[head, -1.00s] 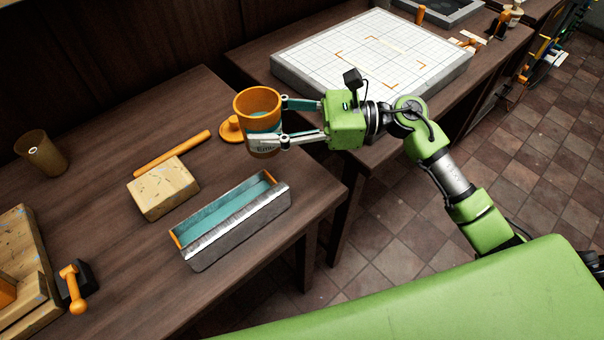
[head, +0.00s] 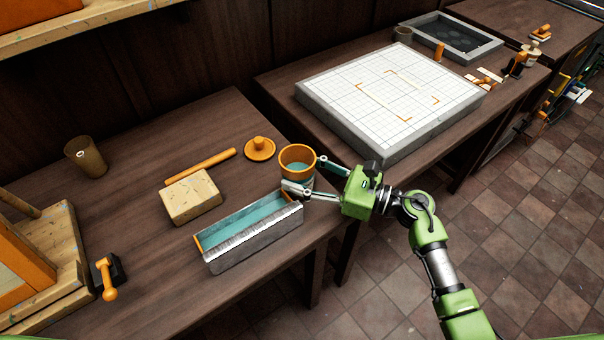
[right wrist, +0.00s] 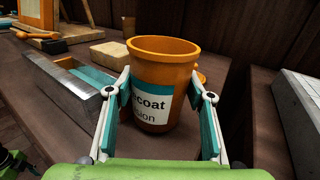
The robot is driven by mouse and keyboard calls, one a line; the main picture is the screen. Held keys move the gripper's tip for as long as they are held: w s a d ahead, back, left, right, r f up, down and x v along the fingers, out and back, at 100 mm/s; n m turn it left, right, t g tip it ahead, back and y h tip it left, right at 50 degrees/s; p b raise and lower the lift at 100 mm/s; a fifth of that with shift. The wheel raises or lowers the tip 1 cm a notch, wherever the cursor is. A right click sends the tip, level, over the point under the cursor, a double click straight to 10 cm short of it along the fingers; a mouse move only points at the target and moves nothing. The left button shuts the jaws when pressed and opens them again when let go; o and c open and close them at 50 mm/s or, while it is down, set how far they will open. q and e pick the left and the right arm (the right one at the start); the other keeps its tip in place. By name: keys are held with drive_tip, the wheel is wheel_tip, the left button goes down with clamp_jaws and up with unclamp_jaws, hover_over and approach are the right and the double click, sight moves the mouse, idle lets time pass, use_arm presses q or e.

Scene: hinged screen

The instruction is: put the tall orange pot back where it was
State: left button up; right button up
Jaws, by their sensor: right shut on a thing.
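The tall orange pot (head: 297,155) has a white and teal label and an open top with teal inside. It is upright near the right edge of the dark table, just behind the right end of the metal trough. My right gripper (head: 306,178) is shut on its sides; in the right wrist view the pot (right wrist: 165,70) stands between the two fingers (right wrist: 163,112). I cannot tell for sure whether its base touches the table. An orange knobbed lid (head: 259,149) lies just left of the pot. My left gripper is out of view.
The metal trough with teal inside (head: 262,240) lies in front of the pot. A wooden block (head: 191,197), an orange rod (head: 200,166) and a brown cup (head: 85,157) are further left. The gridded board (head: 390,95) is on the table to the right, across a gap.

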drive_tip(key=shift+f, duration=0.5)
drive_tip(key=shift+f+b, duration=0.2)
drive_tip(key=shift+b, duration=0.1)
drive_tip(key=o, duration=1.1)
drive_tip(key=shift+o, duration=0.2)
drive_tip(key=shift+r, duration=0.15)
